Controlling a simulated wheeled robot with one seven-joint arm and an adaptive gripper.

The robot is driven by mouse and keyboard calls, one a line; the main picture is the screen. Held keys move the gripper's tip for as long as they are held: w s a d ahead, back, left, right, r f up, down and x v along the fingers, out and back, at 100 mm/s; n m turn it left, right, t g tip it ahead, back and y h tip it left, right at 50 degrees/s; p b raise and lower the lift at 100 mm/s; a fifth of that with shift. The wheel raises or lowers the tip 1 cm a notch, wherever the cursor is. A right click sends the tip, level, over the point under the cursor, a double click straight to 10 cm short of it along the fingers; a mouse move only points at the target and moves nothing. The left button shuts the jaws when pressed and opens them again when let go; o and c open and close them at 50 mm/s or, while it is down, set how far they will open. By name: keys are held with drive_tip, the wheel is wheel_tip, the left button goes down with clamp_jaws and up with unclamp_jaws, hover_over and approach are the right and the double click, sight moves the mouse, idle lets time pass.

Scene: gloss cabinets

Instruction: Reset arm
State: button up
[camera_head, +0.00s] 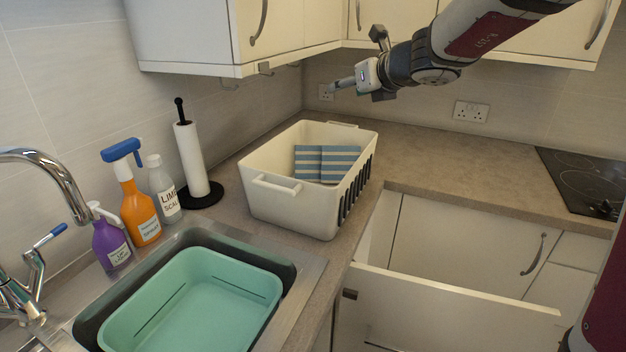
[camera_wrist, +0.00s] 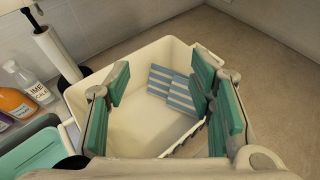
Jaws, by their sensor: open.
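My gripper (camera_head: 345,84) is raised above the counter, in front of the wall cabinets and over the back of the white bin. In the wrist view my gripper (camera_wrist: 163,100) has its green-padded fingers spread wide apart with nothing between them. Below it stands the white bin (camera_head: 290,208), also in the wrist view (camera_wrist: 80,97). Blue-and-white striped cloths (camera_head: 327,163) lie inside the bin, apart from my fingers; they also show in the wrist view (camera_wrist: 178,88).
Left of the bin are a paper towel roll (camera_head: 191,158), several bottles such as the orange spray (camera_head: 139,212), and a sink with a green basin (camera_head: 190,300). An open drawer (camera_head: 455,305) juts out right of the bin. Wall cabinets (camera_head: 290,25) hang close to my arm. The right counter (camera_head: 460,165) is clear up to the hob (camera_head: 588,180).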

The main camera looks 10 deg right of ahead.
drive_tip(key=shift+s+d+r, duration=0.1)
drive_tip(key=shift+s+r, duration=0.05)
drive_tip(key=shift+s, duration=0.35)
drive_tip(key=s+a+f+n+g+y, duration=0.1)
drive_tip(key=s+a+n+g, duration=0.15)
drive_tip(key=s+n, duration=0.4)
drive_tip(key=s+a+f+n+g, duration=0.1)
drive_tip(key=s+a+n, duration=0.3)
drive_tip(key=s+n, duration=0.25)
drive_tip(key=s+a+f+n+g+y, duration=0.1)
drive_tip(key=s+a+n+g, duration=0.1)
drive_tip(key=s+a+n, duration=0.4)
drive_tip(key=s+d+f+n+g+h, duration=0.1)
drive_tip(key=s+d+f+n, duration=0.2)
drive_tip(key=s, duration=0.4)
drive_tip(key=s+d+f+n+g+h, duration=0.1)
drive_tip(key=s+d+f+n+h, duration=0.1)
drive_tip(key=s+n, duration=0.4)
drive_tip(key=s+d+f+n+g+h, duration=0.1)
drive_tip(key=s+d+f+n, duration=0.3)
drive_tip(key=s, duration=0.4)
drive_tip(key=shift+s+d+n+h, duration=0.15)
drive_tip(key=shift+d+n+h, duration=0.05)
drive_tip(key=shift+n+h, duration=0.45)
drive_tip(key=shift+g, duration=0.25)
